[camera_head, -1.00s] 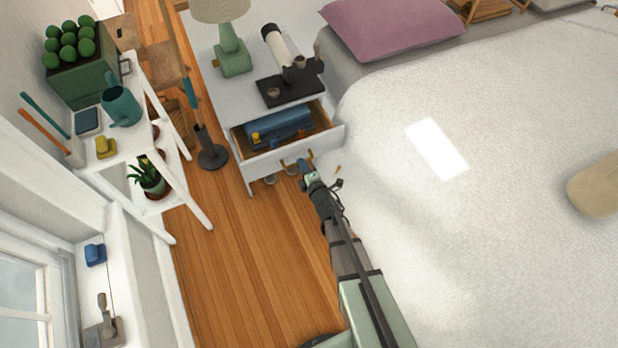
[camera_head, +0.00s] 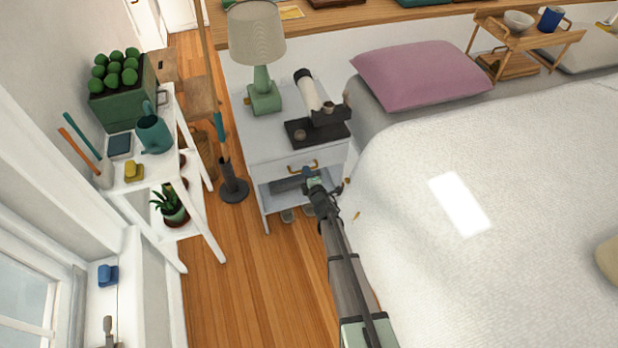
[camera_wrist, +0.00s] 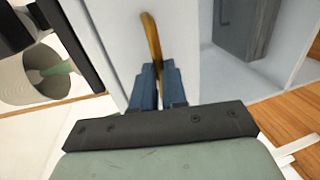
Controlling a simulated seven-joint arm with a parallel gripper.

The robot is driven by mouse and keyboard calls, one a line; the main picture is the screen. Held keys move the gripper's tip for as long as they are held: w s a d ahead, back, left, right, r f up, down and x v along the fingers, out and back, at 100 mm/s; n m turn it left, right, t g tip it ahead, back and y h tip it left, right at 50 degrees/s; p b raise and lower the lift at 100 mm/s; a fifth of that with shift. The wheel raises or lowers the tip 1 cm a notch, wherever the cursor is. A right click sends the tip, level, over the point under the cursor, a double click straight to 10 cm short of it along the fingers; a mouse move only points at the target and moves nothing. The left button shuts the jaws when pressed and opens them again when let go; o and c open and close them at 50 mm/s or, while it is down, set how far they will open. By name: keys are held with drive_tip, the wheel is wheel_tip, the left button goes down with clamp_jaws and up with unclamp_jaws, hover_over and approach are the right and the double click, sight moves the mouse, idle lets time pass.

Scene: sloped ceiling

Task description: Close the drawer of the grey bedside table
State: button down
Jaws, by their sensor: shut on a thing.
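The grey bedside table (camera_head: 262,135) stands beside the bed, with its drawer front (camera_head: 272,173) looking flush or nearly flush with the body. No drawer inside shows. A brass handle (camera_head: 303,166) is on the front. My gripper (camera_head: 308,173) is at the drawer front, by the handle. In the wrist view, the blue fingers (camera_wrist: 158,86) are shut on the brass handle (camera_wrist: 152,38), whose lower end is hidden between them.
A lamp (camera_head: 263,92) and a telescope-like object (camera_head: 318,105) stand on the table. A grey box (camera_wrist: 243,28) is on the open shelf below the drawer. The bed (camera_head: 450,200) is close on the right. Wooden floor (camera_head: 235,265) is clear at front left.

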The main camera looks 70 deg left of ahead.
drive_tip(key=shift+a, duration=0.35)
drive_tip(key=c, duration=1.5)
unclamp_jaws()
drive_tip(key=o, duration=0.3)
drive_tip(key=shift+d, duration=0.1)
drive_tip(key=shift+o, duration=0.2)
drive_tip(key=shift+d, duration=0.1)
drive_tip(key=v, duration=1.3)
drive_tip(key=shift+d, duration=0.3)
drive_tip(key=shift+r, duration=0.1)
